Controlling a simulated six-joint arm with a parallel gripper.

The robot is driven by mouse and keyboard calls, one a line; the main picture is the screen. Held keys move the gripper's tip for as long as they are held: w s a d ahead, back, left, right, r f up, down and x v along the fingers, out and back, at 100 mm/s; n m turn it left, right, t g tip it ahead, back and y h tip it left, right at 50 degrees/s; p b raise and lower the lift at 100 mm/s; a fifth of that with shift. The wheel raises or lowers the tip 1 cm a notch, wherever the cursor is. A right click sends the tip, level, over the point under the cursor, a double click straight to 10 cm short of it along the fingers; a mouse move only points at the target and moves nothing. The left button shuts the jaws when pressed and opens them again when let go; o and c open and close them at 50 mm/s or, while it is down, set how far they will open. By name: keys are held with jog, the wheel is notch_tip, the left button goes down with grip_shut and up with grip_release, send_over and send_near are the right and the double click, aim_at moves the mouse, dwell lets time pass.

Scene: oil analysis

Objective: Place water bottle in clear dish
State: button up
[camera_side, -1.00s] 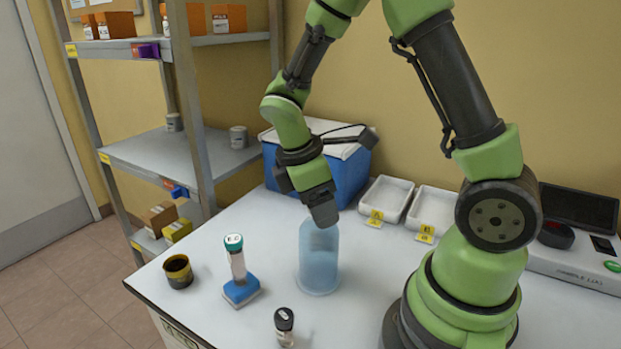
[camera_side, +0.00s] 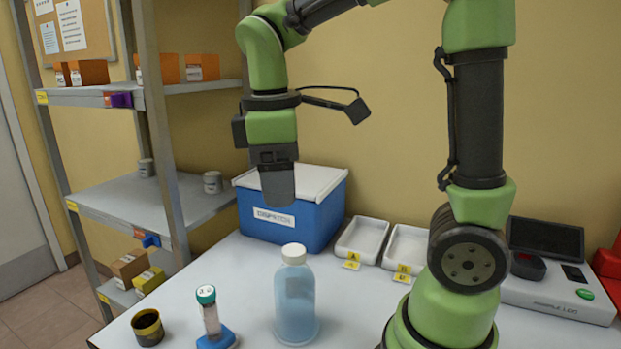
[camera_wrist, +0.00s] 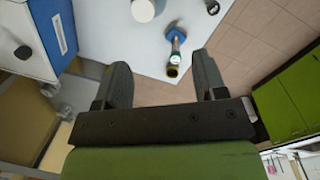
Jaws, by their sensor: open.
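The water bottle (camera_side: 296,300), translucent blue with a white cap, stands upright on the white table in the side view. A clear flared rim shows around its foot; I cannot tell whether this is the clear dish or part of the bottle. In the wrist view, its white top (camera_wrist: 143,10) shows at the upper edge. My gripper (camera_side: 277,190) points down above the table, clear of the bottle, in front of the blue box. In the wrist view, my gripper (camera_wrist: 162,64) has its fingers wide apart with nothing between them.
A capped tube in a blue stand (camera_side: 213,338) and a dark jar (camera_side: 148,327) are left of the bottle. The blue box (camera_side: 290,215) and two white trays (camera_side: 361,240) are behind. A shelf (camera_side: 125,200) is at left, an analyser (camera_side: 560,297) at right.

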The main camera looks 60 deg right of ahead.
jog(key=s+a+r+m+t+y, duration=0.2)
jog(key=s+a+m+t+y, duration=0.1)
jog(key=s+m+t, duration=0.4)
jog(key=shift+s+a+r+m, duration=0.3)
jog(key=shift+s+m, duration=0.35)
jog(key=shift+m, duration=0.85)
